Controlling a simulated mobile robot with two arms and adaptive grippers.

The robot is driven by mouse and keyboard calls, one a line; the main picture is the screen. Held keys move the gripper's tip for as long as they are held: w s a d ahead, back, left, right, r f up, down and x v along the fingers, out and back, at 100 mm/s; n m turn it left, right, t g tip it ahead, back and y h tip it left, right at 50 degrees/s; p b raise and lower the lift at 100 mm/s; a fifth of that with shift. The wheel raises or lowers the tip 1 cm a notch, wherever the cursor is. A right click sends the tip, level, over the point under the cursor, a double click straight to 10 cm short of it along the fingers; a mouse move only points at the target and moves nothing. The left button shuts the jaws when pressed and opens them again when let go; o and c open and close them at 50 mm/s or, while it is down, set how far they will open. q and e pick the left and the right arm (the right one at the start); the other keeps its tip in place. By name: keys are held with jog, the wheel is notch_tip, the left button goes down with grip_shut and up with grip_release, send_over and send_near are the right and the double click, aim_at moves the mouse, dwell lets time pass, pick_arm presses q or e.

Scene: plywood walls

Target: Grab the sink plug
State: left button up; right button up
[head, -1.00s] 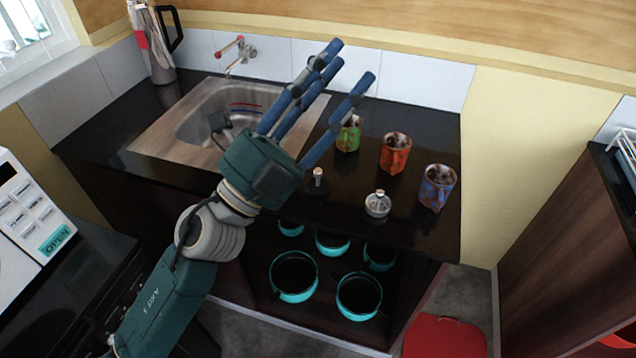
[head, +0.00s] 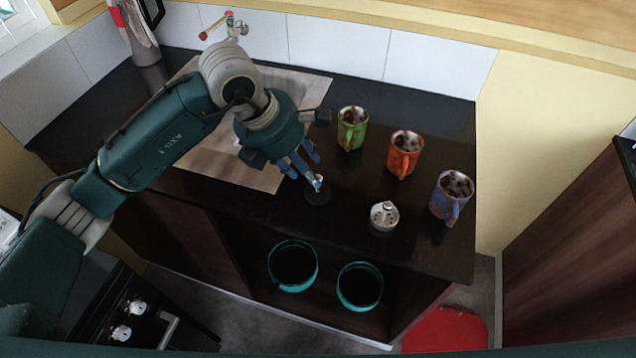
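The sink plug (head: 318,196) is a dark round disc with a small pale upright knob, on the black countertop between the sink board and the mugs. My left gripper (head: 307,175) is above it, with its blue fingers pointing down. The fingertips are at the knob and partly cover it. I cannot tell whether they touch or grip it. The disc appears to rest on the counter. My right gripper is not in view.
A small metal-topped item (head: 384,216) stands right of the plug. Green (head: 351,130), orange (head: 404,155) and blue (head: 451,195) mugs stand behind and to the right. My arm covers much of the sink board (head: 225,150). Teal-rimmed pots (head: 293,266) sit below the counter.

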aim_at(318, 177)
pick_arm(q)
jog(key=p+x, duration=0.1)
jog(key=x, duration=0.1)
jog(key=p+x, duration=0.1)
jog(key=x, duration=0.1)
jog(key=p+x, duration=0.1)
jog(key=x, duration=0.1)
jog(key=shift+w+d, duration=0.1)
jog(key=shift+w, duration=0.35)
jog(key=shift+d+f, duration=0.25)
jog(key=shift+f, duration=0.35)
jog(key=shift+w+f, duration=0.15)
jog(key=shift+w, duration=0.05)
grip_shut()
